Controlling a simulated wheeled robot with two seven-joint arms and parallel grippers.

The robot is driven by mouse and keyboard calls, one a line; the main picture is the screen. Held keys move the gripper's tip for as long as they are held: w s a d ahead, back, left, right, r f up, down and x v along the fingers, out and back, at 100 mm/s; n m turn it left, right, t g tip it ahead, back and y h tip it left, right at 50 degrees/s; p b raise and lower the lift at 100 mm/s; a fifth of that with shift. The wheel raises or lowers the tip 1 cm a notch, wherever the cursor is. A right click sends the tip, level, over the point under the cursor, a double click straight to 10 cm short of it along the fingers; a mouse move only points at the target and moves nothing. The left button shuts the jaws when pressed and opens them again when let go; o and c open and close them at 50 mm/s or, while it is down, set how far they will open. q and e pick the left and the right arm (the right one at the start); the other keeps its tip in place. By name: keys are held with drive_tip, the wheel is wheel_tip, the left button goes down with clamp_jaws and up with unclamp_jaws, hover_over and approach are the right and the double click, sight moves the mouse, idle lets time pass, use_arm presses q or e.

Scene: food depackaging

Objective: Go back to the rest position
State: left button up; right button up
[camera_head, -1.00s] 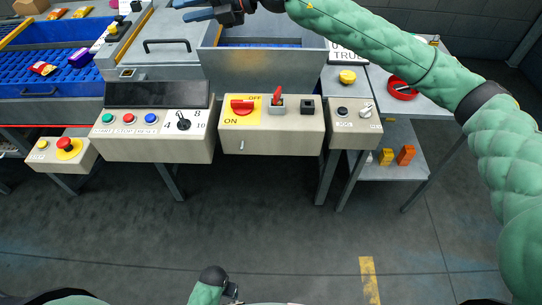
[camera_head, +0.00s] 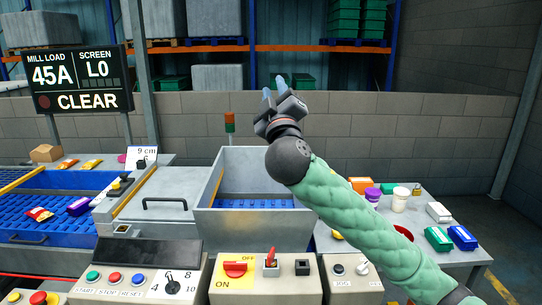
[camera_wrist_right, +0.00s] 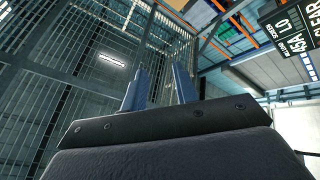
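My right gripper (camera_head: 277,98) is raised above the metal hopper (camera_head: 225,225) in the head view, its fingers pointing up and away. In the right wrist view its two blue-grey fingers (camera_wrist_right: 158,88) stand apart with nothing between them. They point toward the ceiling and a mesh cage. My right arm, in a green quilted sleeve, reaches in from the lower right, over the right table. My left gripper does not show in the head view now.
A control panel (camera_head: 240,290) with switches runs along the front. A blue conveyor (camera_head: 85,225) with packets lies at the left. The right table (camera_head: 460,260) holds several boxes and tubs. Air above the hopper is free.

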drive_tip(key=s+d+f+m+g+h, duration=0.1)
drive_tip(key=s+d+f+m+g, duration=0.1)
drive_tip(key=f, duration=1.2)
drive_tip(key=s+d+f+m+g, duration=0.2)
drive_tip(key=s+d+f+g, duration=0.3)
drive_tip(key=f, duration=0.9)
drive_tip(key=s+d+f+m+g+h, duration=0.1)
drive_tip(key=s+d+f+g, duration=0.3)
drive_tip(key=f, duration=1)
drive_tip(key=shift+d+m+g+h, duration=0.15)
drive_tip(key=shift+m+g+h, duration=0.15)
drive_tip(key=shift+m+g, duration=0.95)
drive_tip(key=s+d+f+m+g, duration=0.1)
drive_tip(key=s+d+f+g, duration=0.15)
drive_tip(key=s+f, duration=0.6)
drive_tip(key=s+d+f+m+g, duration=0.1)
drive_tip(key=s+d+f+g, duration=0.15)
drive_tip(key=s+f, duration=0.6)
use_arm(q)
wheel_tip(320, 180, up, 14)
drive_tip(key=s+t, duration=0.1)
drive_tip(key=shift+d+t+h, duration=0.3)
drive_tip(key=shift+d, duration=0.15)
use_arm(e)
drive_tip(key=s+a+f+g, duration=0.1)
drive_tip(key=s+f+g, duration=0.3)
drive_tip(key=s+f, duration=0.9)
drive_tip(key=s, duration=0.3)
drive_tip(key=shift+s, duration=0.15)
